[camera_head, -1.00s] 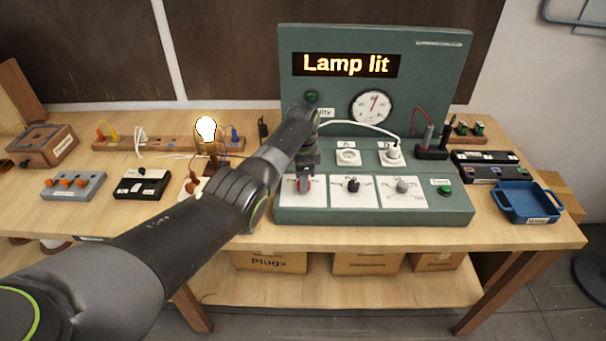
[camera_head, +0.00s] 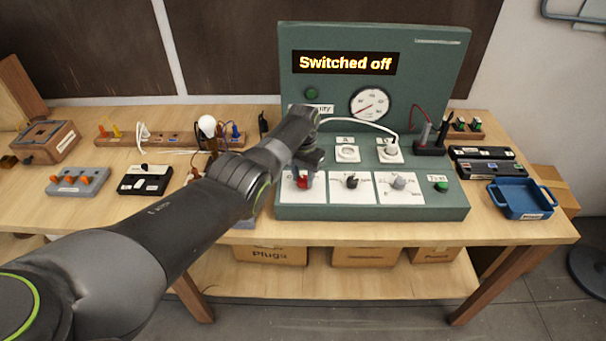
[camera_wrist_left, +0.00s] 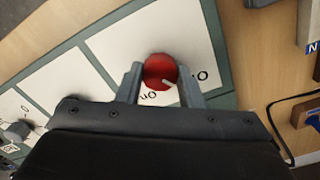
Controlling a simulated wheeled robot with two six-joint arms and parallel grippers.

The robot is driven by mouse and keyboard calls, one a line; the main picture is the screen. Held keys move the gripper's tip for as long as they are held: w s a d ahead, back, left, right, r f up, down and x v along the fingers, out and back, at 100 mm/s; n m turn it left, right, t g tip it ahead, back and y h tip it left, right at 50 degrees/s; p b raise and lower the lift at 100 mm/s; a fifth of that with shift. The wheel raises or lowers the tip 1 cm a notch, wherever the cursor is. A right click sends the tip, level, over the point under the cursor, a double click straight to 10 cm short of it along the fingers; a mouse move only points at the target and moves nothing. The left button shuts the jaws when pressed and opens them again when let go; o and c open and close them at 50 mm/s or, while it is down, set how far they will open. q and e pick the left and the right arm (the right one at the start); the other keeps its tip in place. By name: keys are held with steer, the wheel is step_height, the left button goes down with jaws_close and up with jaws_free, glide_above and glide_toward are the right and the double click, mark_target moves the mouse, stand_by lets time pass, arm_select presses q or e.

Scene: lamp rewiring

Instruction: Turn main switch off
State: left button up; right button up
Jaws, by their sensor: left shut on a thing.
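The red main switch knob (camera_head: 303,183) sits on the leftmost white plate of the green console (camera_head: 390,212). In the left wrist view the red knob (camera_wrist_left: 160,68) is between the two fingers of my left gripper (camera_wrist_left: 160,85), shut on it. Its white mark points to the lower right, and the "On" label lies just below it. In the head view my left gripper (camera_head: 304,168) comes down on the knob and partly covers it. The console display (camera_head: 346,63) reads "Switched off". The lamp bulb (camera_head: 207,126) is unlit. My right gripper is not in view.
A black knob (camera_head: 351,181), a grey knob (camera_head: 399,182) and a green button (camera_head: 441,187) are to the right on the console. A white cable and plug (camera_head: 390,149) lie behind them. A blue tray (camera_head: 521,200) stands at the right of the table.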

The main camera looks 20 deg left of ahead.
mark_target(303, 179)
arm_select(q)
steer(key=shift+w+r+n, duration=0.1)
steer(key=shift+r+n, duration=0.05)
steer(key=shift+n, duration=0.95)
steer(key=o, duration=1)
steer(key=shift+c, duration=0.2)
steer(key=shift+r+p, duration=0.35)
steer(key=shift+r, duration=0.15)
step_height(303, 179, up, 5)
steer(key=shift+r, duration=0.15)
step_height(303, 179, up, 11)
steer(key=b, duration=0.2)
